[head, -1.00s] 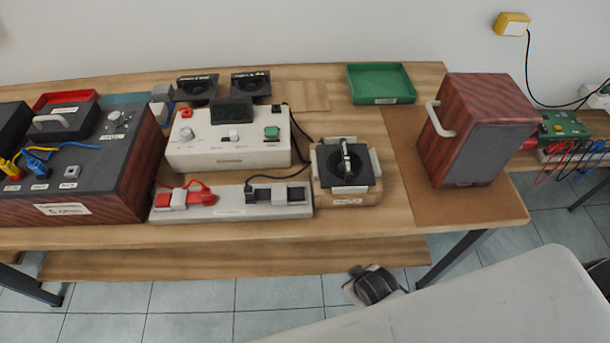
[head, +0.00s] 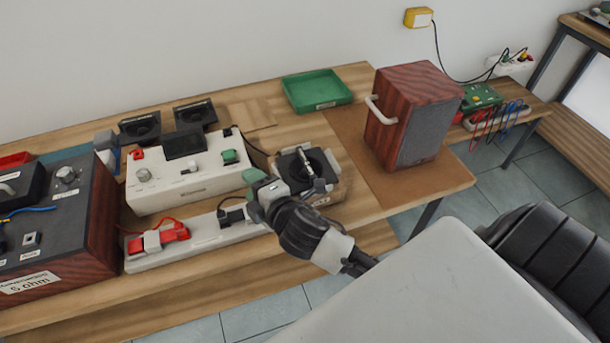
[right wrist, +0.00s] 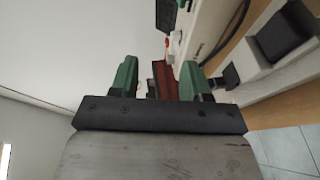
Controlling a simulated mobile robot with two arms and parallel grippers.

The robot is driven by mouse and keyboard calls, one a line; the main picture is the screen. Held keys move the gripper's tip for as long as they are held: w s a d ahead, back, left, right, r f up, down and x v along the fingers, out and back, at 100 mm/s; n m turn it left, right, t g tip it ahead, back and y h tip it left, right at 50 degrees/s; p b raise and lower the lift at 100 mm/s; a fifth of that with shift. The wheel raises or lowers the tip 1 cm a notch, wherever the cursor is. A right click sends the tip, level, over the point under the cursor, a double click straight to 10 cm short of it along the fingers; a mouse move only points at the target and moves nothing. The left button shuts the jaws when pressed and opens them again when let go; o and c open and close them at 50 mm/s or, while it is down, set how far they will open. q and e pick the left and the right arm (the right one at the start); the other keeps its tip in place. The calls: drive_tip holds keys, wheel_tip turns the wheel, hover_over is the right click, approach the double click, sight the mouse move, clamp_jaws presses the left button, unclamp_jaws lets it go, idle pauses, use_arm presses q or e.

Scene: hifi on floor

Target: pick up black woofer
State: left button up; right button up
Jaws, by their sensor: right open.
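A black square woofer (head: 297,173) with a round cone and a light bar across it rests on a wooden block on the table in the head view. Two more black speaker units, one on the left (head: 140,128) and one on the right (head: 195,114), lie at the table's back. My right gripper (head: 262,190) is just left of the woofer on the block, partly overlapping the power strip in the picture. In the right wrist view its green fingers (right wrist: 160,82) are apart, with nothing held between them. I cannot tell whether it touches anything. My left gripper is not in view.
A white control box (head: 185,175) and a power strip (head: 200,235) stand left of the woofer. A red-brown speaker cabinet (head: 412,115) stands right, a green tray (head: 315,92) behind. A large dark box (head: 60,220) fills the left end. Bare brown board lies before the cabinet.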

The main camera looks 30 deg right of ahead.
drive_tip(key=w+a+r+n+t+y, duration=0.25)
drive_tip(key=a+r+n+y, duration=0.35)
drive_tip(key=n, duration=0.6)
drive_tip(key=m+g+h, duration=0.8)
drive_tip(key=m+g, duration=1)
drive_tip(key=m, duration=1.5)
hover_over(306, 161)
drive_tip(key=shift+w+a+f, duration=0.1)
drive_tip(key=shift+a+f, duration=0.1)
drive_tip(key=shift+f, duration=0.4)
drive_tip(key=shift+w+a+f, duration=0.1)
drive_tip(key=shift+a+f, duration=0.1)
drive_tip(key=shift+f, duration=0.4)
drive_tip(key=shift+s+d+f+n+g, duration=0.1)
drive_tip(key=shift+d+f+n+g, duration=0.05)
drive_tip(key=shift+d+n+g, duration=0.15)
wheel_tip(306, 161, down, 5)
drive_tip(key=shift+r+p, duration=0.15)
drive_tip(key=shift+p, duration=0.5)
wheel_tip(306, 161, down, 5)
drive_tip(key=shift+s+d+r+p, duration=0.1)
drive_tip(key=shift+p, duration=0.8)
drive_tip(key=shift+f, duration=0.45)
